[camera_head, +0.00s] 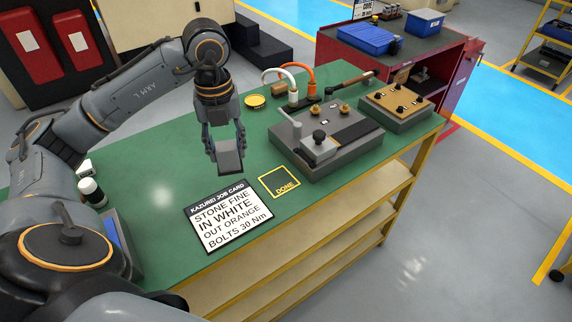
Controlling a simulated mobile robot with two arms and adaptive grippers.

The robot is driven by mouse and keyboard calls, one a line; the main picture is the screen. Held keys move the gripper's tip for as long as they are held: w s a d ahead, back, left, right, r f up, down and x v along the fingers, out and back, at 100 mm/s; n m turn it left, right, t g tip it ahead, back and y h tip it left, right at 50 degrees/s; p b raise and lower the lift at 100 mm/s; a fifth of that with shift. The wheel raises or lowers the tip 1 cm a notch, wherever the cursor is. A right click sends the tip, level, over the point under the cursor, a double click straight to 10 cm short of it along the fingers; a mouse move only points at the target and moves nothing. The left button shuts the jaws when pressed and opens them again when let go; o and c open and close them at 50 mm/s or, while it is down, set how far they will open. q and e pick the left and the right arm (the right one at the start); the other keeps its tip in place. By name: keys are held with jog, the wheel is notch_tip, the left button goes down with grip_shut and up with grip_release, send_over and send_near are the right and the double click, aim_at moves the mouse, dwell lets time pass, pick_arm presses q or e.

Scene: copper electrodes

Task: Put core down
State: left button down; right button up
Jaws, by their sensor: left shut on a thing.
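My left gripper (222,138) hangs pointing down over the green bench (165,189). It is shut on a small dark grey block (230,160), which I take to be the core. The block appears to be above the bench, though the exact gap is hard to tell. The yellow-outlined DONE square (279,182) lies to the right of the block and looks empty. A grey fixture (344,154) with a clamp-like block and brass knobs stands further right. My right gripper is not in view.
The job card (228,216) lies near the front edge. White (293,93) and orange (309,82) looped cables and a yellow round tin (255,101) are at the back. A brown-topped box (396,102) is at the right end. A white bottle (92,193) stands at left.

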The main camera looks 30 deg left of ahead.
pick_arm(q)
jog(key=w+d+f+p, duration=0.1)
jog(key=w+f, duration=0.2)
jog(key=w+d+f+p, duration=0.2)
jog(key=w+f, duration=0.1)
jog(key=w, duration=0.1)
jog(key=w+d+f+p, duration=0.2)
jog(key=w+f, duration=0.1)
jog(key=w, duration=0.1)
jog(key=shift+w+d, duration=0.1)
notch_tip(320, 180, down, 2)
jog(key=shift+f+p, duration=0.15)
jog(key=shift+p, duration=0.7)
jog(key=shift+f, duration=0.45)
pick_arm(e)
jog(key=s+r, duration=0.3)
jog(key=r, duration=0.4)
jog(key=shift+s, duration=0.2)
pick_arm(q)
jog(key=shift+f, duration=0.15)
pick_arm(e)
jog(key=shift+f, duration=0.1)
pick_arm(q)
jog(key=c, duration=0.7)
grip_release()
jog(key=shift+c, duration=0.2)
